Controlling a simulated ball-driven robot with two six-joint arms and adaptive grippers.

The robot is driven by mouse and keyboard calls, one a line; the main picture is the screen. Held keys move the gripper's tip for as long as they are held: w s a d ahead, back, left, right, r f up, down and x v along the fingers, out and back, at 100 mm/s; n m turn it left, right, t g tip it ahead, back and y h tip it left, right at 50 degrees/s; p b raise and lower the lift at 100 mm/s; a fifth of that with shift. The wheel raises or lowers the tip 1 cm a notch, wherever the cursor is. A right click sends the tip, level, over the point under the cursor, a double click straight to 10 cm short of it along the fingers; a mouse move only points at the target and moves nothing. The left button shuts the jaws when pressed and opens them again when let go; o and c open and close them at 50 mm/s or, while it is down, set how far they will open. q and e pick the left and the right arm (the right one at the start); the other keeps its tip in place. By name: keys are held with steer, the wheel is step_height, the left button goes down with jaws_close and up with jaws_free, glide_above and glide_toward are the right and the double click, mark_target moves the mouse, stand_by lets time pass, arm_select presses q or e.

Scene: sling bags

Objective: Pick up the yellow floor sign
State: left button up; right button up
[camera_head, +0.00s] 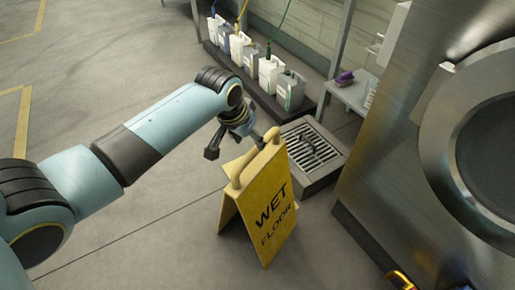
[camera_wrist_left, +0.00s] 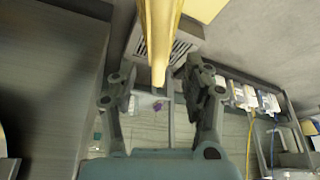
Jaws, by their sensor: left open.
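The yellow floor sign (camera_head: 265,212) stands upright like a tent on the grey floor, its front panel reading "WET FLOOR". A raised handle bar is at its top. My left gripper (camera_head: 240,146) is open, at the top of the sign, with its fingers spread close to the handle. In the left wrist view the sign's yellow bar (camera_wrist_left: 159,40) reaches down from the top edge to between the two open fingers of the gripper (camera_wrist_left: 158,76). A gap shows on each side of it, so it is not clamped. My right gripper is not in view.
A floor drain grate (camera_head: 312,150) lies behind the sign. Several jugs (camera_head: 268,72) stand on a low dark platform at the back. A large steel machine (camera_head: 440,150) fills the right side. A small table (camera_head: 352,95) stands beside it. Floor left of the sign is clear.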

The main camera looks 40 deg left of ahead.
mark_target(256, 148)
arm_select(q)
steer(key=b+x, duration=0.1)
steer(key=x, duration=0.2)
steer(key=shift+f, duration=0.1)
steer(key=b+x, duration=0.2)
steer(key=x, duration=0.2)
steer(key=shift+w+f, duration=0.2)
steer(key=shift+f, duration=0.15)
jaws_close()
steer(key=shift+w, duration=0.1)
